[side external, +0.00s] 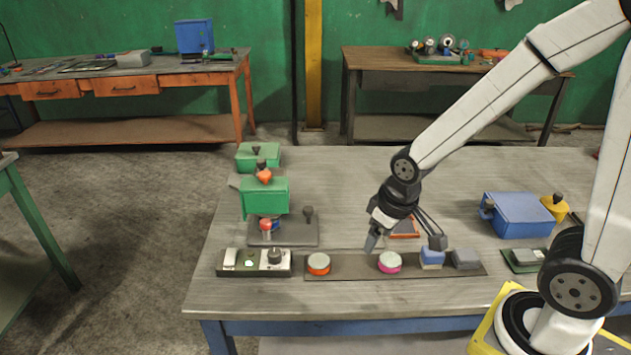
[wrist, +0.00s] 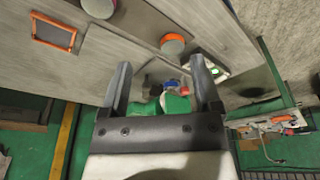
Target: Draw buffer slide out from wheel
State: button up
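My gripper (side external: 404,241) is open and empty above the middle of the workbench, fingers pointing down and spread apart. In the wrist view my gripper (wrist: 160,85) shows the gap between its two dark fingers. At the bench's left stands a green-housed unit (side external: 265,198) with an orange and black knob on top. Below it are a red, white and blue part and a grey plate (side external: 290,238) with a dark upright knob (side external: 308,214). These lie left of my gripper, well apart from it. I cannot tell which piece is the buffer slide or the wheel.
Along the front edge are a switch panel (side external: 255,262) and a dark strip (side external: 340,267) bearing an orange-ringed button, a pink-ringed button and blocks. An orange-framed plate (side external: 406,232) is behind my gripper. A blue box (side external: 517,214) stands right. Bench between gripper and green unit is mostly clear.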

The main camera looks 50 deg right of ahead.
jog(key=w+d+n+g, duration=0.1)
jog(key=w+d+n, duration=0.2)
jog(key=w, duration=1.2)
jog(key=n+g, duration=0.2)
jog(key=n, duration=0.1)
send_over(309, 208)
notch_tip(309, 208, down, 3)
jog(key=shift+r, duration=0.1)
jog(key=shift+f, duration=3.9)
grip_shut()
